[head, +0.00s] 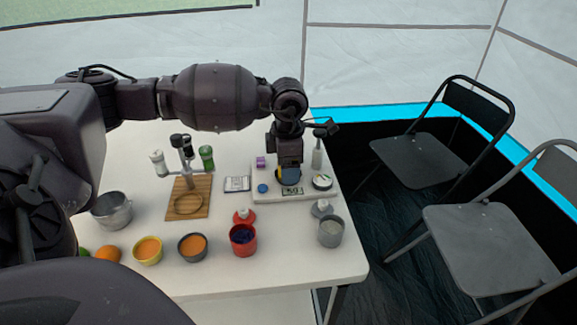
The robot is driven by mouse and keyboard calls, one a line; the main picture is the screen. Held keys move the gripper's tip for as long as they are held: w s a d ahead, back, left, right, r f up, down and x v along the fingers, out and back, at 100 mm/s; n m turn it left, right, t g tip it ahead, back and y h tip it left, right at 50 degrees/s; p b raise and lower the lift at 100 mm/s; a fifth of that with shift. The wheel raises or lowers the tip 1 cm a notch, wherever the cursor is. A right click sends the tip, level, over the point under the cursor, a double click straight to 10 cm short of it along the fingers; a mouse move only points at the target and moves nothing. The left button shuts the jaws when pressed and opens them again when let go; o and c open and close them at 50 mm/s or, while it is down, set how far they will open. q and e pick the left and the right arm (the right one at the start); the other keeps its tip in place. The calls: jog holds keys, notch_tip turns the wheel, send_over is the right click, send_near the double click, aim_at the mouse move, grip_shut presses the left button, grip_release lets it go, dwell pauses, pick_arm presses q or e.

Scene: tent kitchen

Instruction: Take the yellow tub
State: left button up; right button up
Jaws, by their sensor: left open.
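My left gripper (288,170) reaches in from the upper left and points down over the white tray (310,196) at the right back of the table. A small tub with a yellow edge and a blue-grey face (290,178) sits directly below the gripper on the tray. The gripper is open, and it hides part of this tub; I cannot tell whether the fingers touch it. A yellow bowl (148,251) with orange contents stands at the front left. My right gripper is out of view.
On the tray are a blue lid (262,188), a purple block (260,161) and a round dark-rimmed tub (322,182). A spray bottle (316,156) stands behind. A red cup (243,239) and a grey cup (330,231) stand in front. Folding chairs (430,155) are at the right.

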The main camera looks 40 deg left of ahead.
pick_arm(q)
jog(key=shift+c, duration=0.3)
jog(key=c, duration=0.5)
jog(key=shift+r+p, duration=0.3)
jog(key=shift+r, duration=0.6)
jog(key=shift+r+p, duration=0.7)
jog(key=shift+r, duration=1.3)
jog(key=shift+r+p, duration=0.5)
jog(key=shift+r, duration=1.15)
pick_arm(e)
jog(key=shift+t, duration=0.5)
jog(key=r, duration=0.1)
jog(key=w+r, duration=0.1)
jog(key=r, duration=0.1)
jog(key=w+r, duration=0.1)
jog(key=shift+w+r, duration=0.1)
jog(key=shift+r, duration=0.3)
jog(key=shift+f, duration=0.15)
